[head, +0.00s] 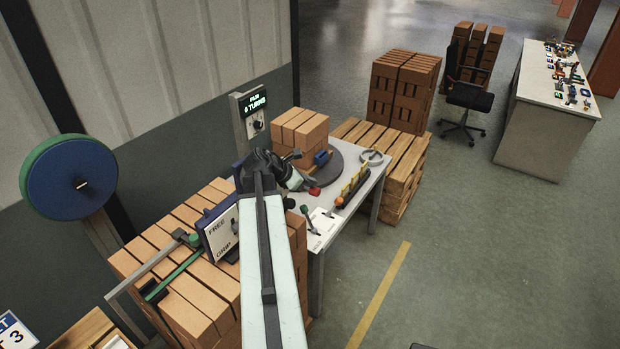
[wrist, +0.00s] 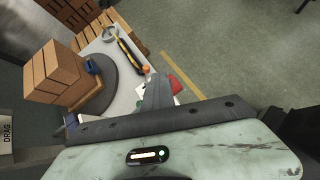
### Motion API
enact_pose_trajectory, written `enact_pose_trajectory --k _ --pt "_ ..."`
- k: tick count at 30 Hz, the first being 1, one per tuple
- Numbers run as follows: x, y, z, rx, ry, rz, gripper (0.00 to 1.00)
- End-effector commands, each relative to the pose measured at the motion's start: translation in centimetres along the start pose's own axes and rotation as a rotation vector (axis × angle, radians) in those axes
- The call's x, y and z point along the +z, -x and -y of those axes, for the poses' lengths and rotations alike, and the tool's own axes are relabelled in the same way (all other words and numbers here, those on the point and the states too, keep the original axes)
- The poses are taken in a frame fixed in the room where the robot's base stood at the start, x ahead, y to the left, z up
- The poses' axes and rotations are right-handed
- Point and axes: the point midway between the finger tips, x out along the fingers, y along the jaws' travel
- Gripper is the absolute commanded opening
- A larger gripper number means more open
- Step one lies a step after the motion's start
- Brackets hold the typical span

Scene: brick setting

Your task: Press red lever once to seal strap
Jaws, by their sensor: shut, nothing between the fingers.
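The red lever's red end (head: 314,190) shows at the front of the grey table, just right of my gripper (head: 297,182). In the wrist view the red piece (wrist: 178,84) lies right beside my shut fingertips (wrist: 158,88), partly hidden behind them. My gripper is shut and empty. I cannot tell whether it touches the lever. A small stack of bricks (head: 298,132) stands on a dark round turntable (head: 334,166); the stack also shows in the wrist view (wrist: 54,72). I cannot make out a strap on the bricks.
A lever with a green knob (head: 304,209) stands by a white panel (head: 323,228). A rack with yellow pieces (head: 354,184), an orange ball (head: 340,201) and a handwheel (head: 373,157) are on the table. A display post (head: 251,113) stands behind. Brick stacks flank the table; floor at right is open.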

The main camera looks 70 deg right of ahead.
Motion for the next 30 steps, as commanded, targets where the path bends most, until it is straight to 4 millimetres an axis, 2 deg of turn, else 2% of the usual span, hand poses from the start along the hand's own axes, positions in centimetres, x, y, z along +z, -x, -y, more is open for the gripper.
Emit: enact_pose_trajectory --k 30 --pt "-0.69 -0.92 0.75 -0.003 -0.001 -0.001 0.00"
